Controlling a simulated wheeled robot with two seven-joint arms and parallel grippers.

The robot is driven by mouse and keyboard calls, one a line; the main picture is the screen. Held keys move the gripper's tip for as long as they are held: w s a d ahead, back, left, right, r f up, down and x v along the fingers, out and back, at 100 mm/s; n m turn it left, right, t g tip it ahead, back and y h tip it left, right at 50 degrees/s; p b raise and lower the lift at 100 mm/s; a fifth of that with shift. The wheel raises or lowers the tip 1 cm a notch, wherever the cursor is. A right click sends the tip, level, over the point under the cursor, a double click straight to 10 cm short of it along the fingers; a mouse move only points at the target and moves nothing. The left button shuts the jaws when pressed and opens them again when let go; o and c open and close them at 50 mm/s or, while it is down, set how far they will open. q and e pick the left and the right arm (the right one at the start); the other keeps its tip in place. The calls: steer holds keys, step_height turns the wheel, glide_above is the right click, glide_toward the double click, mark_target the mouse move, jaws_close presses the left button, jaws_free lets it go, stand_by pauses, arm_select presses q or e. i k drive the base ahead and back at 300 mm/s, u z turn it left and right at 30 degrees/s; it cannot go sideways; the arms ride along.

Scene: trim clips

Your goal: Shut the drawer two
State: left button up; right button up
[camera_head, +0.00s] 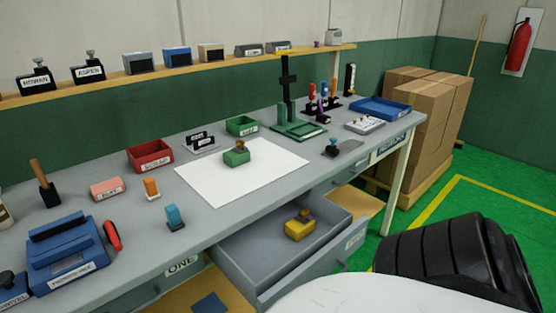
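An open drawer (252,272) sticks out from under the middle of the workbench (222,210). It sits between the drawer labelled ONE (182,264) and a drawer further right (352,172). The open drawer's front carries a label that is too slanted to read clearly, so I take it as drawer two by its place. A yellow stamp-like block with a brown knob (300,224) stands inside it. Neither of my grippers is in view. A dark ribbed part and a white part, apparently mine, fill the lower right and hide some of the space in front of the drawer.
The bench top holds a white sheet with a green stamp (236,154), a red tray (150,155), a blue machine (67,254) and a blue tray (380,108). Cardboard boxes (425,110) stand on a pallet beyond the right end. Green floor (500,190) lies open at right.

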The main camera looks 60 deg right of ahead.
mark_target(262, 262)
steer(key=i, duration=0.5)
steer(key=z, duration=2.8)
steer(key=i, duration=0.5)
steer(key=u, duration=0.1)
